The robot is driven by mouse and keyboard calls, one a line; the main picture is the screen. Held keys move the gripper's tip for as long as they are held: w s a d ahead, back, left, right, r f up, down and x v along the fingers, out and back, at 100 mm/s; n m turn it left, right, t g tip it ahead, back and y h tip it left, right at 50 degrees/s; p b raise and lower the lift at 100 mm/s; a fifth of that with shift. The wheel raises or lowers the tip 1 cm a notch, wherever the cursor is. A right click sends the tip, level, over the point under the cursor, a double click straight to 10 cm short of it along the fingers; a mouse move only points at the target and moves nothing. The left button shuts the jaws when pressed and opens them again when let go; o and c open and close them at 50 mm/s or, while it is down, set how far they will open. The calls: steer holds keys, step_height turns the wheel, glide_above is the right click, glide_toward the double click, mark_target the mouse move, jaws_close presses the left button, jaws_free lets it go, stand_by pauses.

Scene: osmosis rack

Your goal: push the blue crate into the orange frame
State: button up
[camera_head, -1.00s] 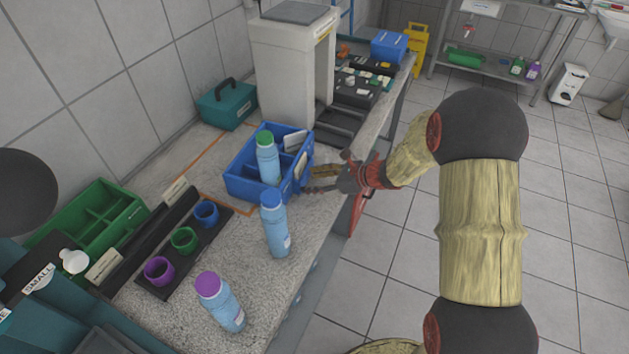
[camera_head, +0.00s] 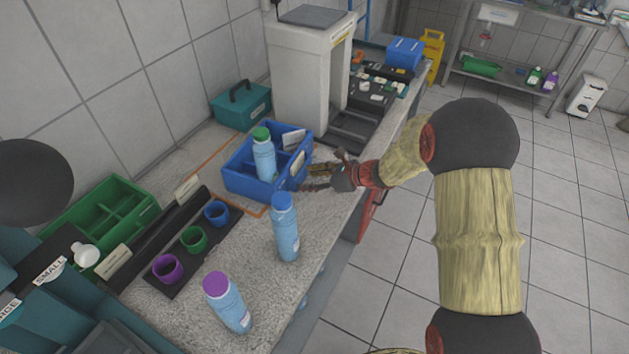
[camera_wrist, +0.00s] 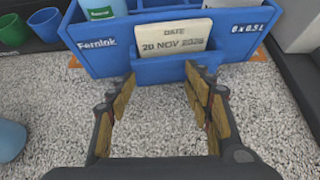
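The blue crate (camera_head: 240,182) stands upright on the speckled counter, holding a green-capped bottle (camera_head: 264,160). The orange frame (camera_head: 253,208) is a thin outline on the counter; its line shows left of and in front of the crate, and the crate hides part of it. In the wrist view, bits of orange line show at both sides of the crate's front (camera_wrist: 100,60). My gripper (camera_head: 308,178) is at the crate's near right side. In the wrist view my gripper (camera_wrist: 162,76) is open and empty, fingertips at the crate's label pocket; contact looks likely but is not certain.
A blue-capped bottle (camera_head: 285,230) and a purple-capped bottle (camera_head: 228,305) stand on the near counter. A black rack with coloured cups (camera_head: 193,239) lies left of the crate. A teal case (camera_head: 240,106) and a white machine (camera_head: 305,80) stand behind.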

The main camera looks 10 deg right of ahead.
mark_target(297, 167)
steer(key=shift+w+a, duration=0.2)
steer(key=shift+a, duration=0.05)
steer(key=shift+w+a, duration=0.1)
steer(key=shift+a, duration=0.05)
steer(key=shift+w+a, duration=0.85)
steer(key=shift+a, duration=0.3)
steer(key=shift+w+a, duration=0.8)
steer(key=shift+a, duration=0.45)
steer(key=shift+w+a+b, duration=0.3)
steer(key=shift+w+a, duration=0.65)
steer(key=shift+a, duration=0.25)
steer(key=shift+d+r, duration=0.1)
steer(key=p+v, duration=0.3)
steer(key=v, duration=0.5)
steer(key=shift+s, duration=0.1)
steer(key=shift+f, duration=0.2)
